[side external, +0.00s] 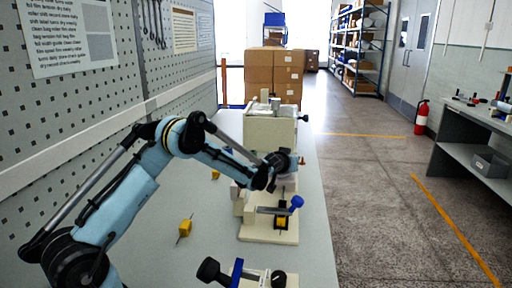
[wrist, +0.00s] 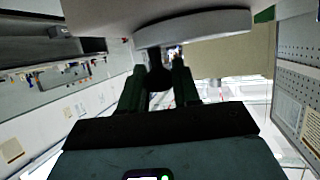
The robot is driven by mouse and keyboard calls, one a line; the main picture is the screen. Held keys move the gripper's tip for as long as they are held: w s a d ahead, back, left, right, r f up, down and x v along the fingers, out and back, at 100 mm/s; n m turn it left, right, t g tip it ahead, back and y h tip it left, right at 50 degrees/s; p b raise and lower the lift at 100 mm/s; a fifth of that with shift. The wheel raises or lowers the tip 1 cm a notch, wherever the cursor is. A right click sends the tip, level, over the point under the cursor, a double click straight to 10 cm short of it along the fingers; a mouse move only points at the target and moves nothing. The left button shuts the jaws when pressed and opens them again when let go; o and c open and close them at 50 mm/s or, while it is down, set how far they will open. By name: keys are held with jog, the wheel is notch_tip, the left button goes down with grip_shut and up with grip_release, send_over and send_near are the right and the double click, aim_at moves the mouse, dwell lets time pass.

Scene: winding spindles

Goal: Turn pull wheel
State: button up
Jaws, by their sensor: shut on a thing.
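A cream machine (side external: 270,130) stands on the bench, and my arm reaches to its near side. In the wrist view a large pale disc (wrist: 195,28), which looks like the pull wheel, fills the top, just beyond my fingertips. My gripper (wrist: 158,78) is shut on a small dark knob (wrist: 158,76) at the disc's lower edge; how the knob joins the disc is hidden. In the side view my gripper (side external: 272,172) is at the machine's front, and my wrist hides most of the wheel there.
Below the gripper is a cream fixture (side external: 258,238) with a blue-knobbed lever (side external: 296,202). A yellow spindle piece (side external: 185,228) lies on the bench (side external: 160,260) to the left. Another clamp fixture (side external: 245,275) stands at the near edge. A pegboard wall (side external: 100,110) bounds the left.

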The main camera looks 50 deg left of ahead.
jog(key=shift+w, duration=0.1)
dwell(0.4)
jog(key=o, duration=0.9)
jog(key=shift+o, duration=0.2)
jog(key=v, duration=1.2)
jog(key=shift+d, duration=0.2)
